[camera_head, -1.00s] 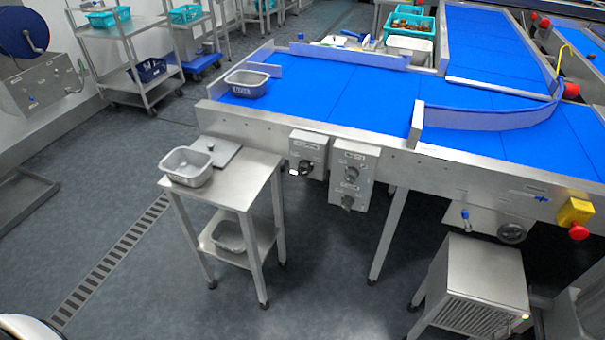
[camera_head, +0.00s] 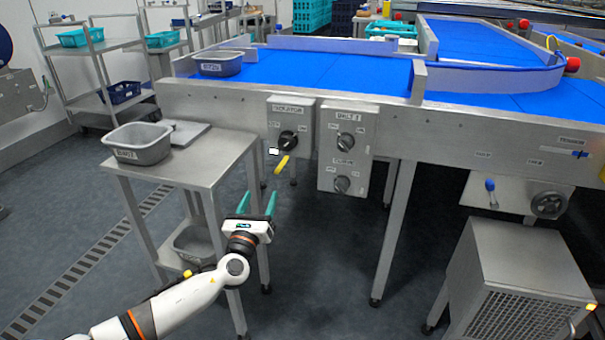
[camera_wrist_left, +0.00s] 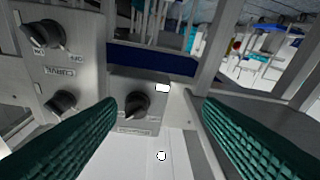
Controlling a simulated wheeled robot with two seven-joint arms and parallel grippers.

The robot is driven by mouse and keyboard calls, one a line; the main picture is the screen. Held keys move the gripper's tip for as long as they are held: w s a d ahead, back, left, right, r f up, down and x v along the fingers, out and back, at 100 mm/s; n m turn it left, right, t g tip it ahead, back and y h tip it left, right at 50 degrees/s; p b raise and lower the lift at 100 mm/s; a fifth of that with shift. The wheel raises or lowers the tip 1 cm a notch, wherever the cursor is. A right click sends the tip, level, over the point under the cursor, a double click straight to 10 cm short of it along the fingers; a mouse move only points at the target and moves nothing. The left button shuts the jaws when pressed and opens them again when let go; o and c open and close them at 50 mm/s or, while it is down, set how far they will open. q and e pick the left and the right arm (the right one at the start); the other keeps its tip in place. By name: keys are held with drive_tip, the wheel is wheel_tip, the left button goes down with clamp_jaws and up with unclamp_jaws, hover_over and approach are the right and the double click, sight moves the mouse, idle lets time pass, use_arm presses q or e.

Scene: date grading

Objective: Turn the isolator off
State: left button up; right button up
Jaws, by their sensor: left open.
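The isolator is a grey box (camera_head: 291,124) on the conveyor's front side, labelled at its top, with a black rotary knob (camera_head: 288,141). I cannot clearly tell which mark the knob points to. In the left wrist view the box (camera_wrist_left: 122,90) appears turned over, and its knob (camera_wrist_left: 137,105) shows between the fingers, farther off. My left gripper (camera_head: 259,194) is open and empty, with teal fingers pointing up, below and left of the knob and apart from it. In the left wrist view the open fingers (camera_wrist_left: 158,101) frame the box. My right gripper is not in view.
A second box (camera_head: 347,147) with two knobs sits just right of the isolator. A yellow piece (camera_head: 282,164) hangs below the isolator. A steel side table (camera_head: 190,160) with a grey tub (camera_head: 139,145) stands left of it. The blue conveyor belt (camera_head: 330,72) lies above.

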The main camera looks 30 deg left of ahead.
sight(284, 149)
use_arm(q)
drive_tip(key=w+r+m+t+h, duration=0.1)
drive_tip(key=w+r+m, duration=0.1)
drive_tip(key=w+r, duration=0.1)
drive_tip(key=w+r+m+h+b, duration=0.1)
drive_tip(key=w+r+m, duration=0.1)
drive_tip(key=w, duration=0.3)
drive_tip(key=w+r+m+t+b, duration=0.1)
drive_tip(key=w+r+m, duration=0.1)
drive_tip(key=w+r, duration=0.1)
drive_tip(key=shift+w+a+r+t+h, duration=0.1)
drive_tip(key=shift+w+r+t+h, duration=0.2)
drive_tip(key=shift+w+h, duration=0.15)
drive_tip(key=shift+w+r, duration=0.2)
drive_tip(key=shift+w, duration=0.3)
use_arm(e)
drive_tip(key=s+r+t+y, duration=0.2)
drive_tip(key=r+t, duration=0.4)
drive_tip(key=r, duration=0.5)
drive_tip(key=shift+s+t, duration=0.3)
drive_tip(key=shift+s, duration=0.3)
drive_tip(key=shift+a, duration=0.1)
use_arm(q)
drive_tip(key=c, duration=1)
drive_tip(key=shift+y, duration=0.25)
